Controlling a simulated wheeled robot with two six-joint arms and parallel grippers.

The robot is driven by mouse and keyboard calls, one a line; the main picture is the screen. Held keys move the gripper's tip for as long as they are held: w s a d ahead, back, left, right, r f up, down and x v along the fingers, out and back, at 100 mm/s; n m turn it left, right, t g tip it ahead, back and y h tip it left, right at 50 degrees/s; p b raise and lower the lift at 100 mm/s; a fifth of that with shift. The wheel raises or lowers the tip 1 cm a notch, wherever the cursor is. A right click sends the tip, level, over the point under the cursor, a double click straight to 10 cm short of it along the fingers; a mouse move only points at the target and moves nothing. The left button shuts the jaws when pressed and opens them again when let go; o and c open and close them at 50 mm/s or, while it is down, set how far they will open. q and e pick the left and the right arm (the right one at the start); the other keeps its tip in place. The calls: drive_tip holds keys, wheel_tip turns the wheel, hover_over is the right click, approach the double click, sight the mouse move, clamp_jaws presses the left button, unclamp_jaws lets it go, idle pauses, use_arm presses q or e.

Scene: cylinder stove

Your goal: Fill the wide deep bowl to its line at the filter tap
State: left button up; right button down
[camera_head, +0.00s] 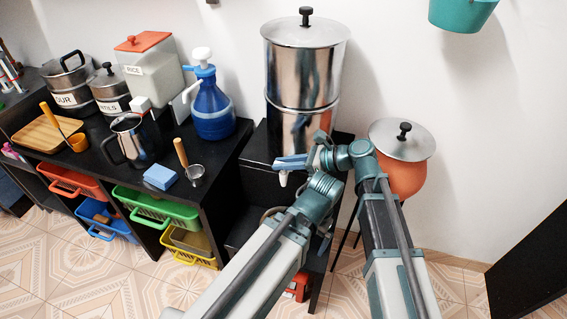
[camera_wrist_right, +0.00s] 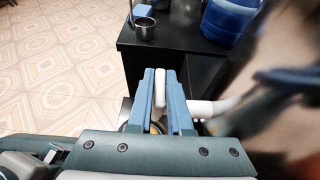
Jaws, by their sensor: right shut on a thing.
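The filter (camera_head: 302,75) is a tall shiny steel cylinder with a black-knobbed lid, on a black stand. Its pale tap (camera_head: 283,179) shows low on its front, and its white pipe shows in the right wrist view (camera_wrist_right: 210,108). My right gripper (camera_head: 292,161) is at the tap. In the right wrist view its blue fingers (camera_wrist_right: 160,92) are shut on the white tap lever (camera_wrist_right: 160,86). Below the fingers I see bits of a metal edge and something yellowish; I cannot tell whether this is the bowl. My left arm reaches below the tap, its gripper hidden.
An orange clay pot (camera_head: 404,180) with a metal lid stands at right. Tiled floor is open in front.

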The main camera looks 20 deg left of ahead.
drive_tip(key=shift+w+n+g, duration=0.3)
drive_tip(key=shift+n+g, duration=0.5)
drive_tip(key=shift+g, duration=0.1)
drive_tip(key=shift+a+n+g, duration=0.1)
drive_tip(key=shift+n+g, duration=0.4)
drive_tip(key=shift+g, duration=0.1)
drive_tip(key=shift+s+n+g+h, duration=0.25)
drive_tip(key=shift+n+g+h, duration=0.15)
drive_tip(key=shift+n+g, duration=0.55)
drive_tip(key=c, duration=0.8)
unclamp_jaws()
drive_tip(key=shift+c, duration=0.2)
